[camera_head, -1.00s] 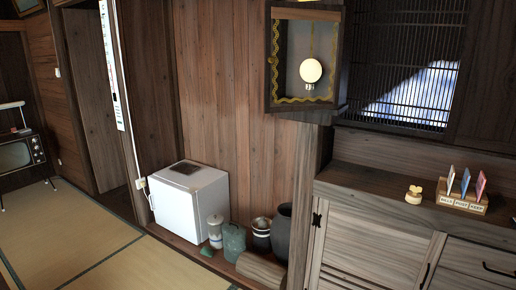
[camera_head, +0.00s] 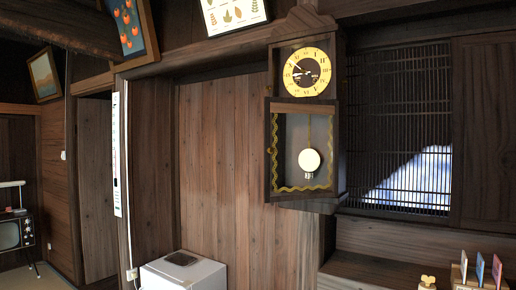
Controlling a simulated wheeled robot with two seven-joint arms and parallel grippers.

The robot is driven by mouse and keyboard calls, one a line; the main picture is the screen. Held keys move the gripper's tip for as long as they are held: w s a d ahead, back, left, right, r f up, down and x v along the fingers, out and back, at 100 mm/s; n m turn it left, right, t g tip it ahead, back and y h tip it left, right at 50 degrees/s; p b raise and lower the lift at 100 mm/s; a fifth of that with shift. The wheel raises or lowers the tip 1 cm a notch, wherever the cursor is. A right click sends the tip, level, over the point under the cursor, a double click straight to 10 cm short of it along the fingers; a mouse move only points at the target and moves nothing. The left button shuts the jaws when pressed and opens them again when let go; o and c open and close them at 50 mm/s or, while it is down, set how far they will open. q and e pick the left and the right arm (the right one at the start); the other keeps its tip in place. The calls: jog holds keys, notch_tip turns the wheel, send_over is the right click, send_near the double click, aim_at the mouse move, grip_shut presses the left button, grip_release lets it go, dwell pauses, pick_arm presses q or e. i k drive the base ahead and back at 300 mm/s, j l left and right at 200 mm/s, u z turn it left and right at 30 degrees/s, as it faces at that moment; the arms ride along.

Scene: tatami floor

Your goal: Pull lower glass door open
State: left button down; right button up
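A wooden wall clock hangs at the centre right, with a round yellow dial (camera_head: 306,72) in its upper part. Below the dial is the lower glass door (camera_head: 302,113), a dark-framed pane with gold trim along its edge. It looks closed, though the glass itself is hard to make out. A pale round pendulum bob (camera_head: 309,160) shows behind it. Neither of my grippers is in view.
A slatted window (camera_head: 405,125) is right of the clock. A wooden cabinet top (camera_head: 365,272) lies below it, with a card holder (camera_head: 470,284) at the lower right. A white box-like fridge (camera_head: 183,272) stands low at the left. The space before the clock looks clear.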

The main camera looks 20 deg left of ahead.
aim_at(280, 105)
jog(key=i+j+u, duration=0.2)
jog(key=i, duration=0.55)
jog(key=i+j+u, duration=0.2)
jog(key=i, duration=0.55)
